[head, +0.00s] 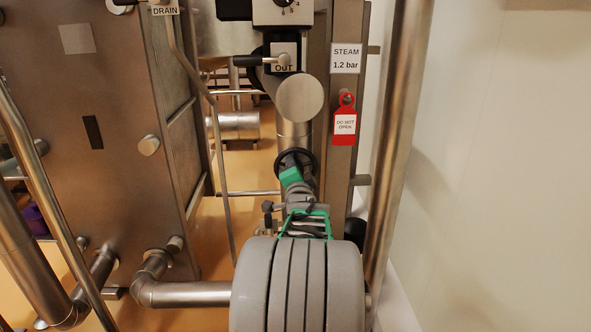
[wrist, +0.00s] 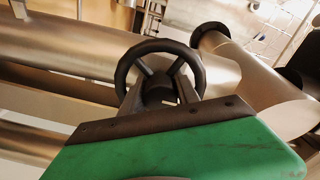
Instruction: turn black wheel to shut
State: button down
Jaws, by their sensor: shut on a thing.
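The black wheel (wrist: 122,72) is a round handwheel with spokes, in the upper middle of the wrist view. It also shows in the head view (head: 312,160), on the pipework below a round steel pipe end, partly covered by my gripper. My gripper (wrist: 160,92), green with a dark front plate, reaches the wheel's near side and is shut on it. In the head view my gripper (head: 292,170) overlaps the wheel's lower part. The fingertips' exact contact with the rim or hub is hard to make out.
A red "DO NOT OPEN" tag (head: 344,124) hangs right of the wheel, under a "STEAM 1.2 bar" label (head: 345,58). An "OUT" valve with a black-ended lever (head: 262,61) is above. A steel cabinet (head: 95,120) stands left, a vertical pipe (head: 400,130) right.

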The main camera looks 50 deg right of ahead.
jog(key=c, duration=1.2)
grip_release()
jog(key=v, duration=0.8)
jog(key=shift+d, duration=0.1)
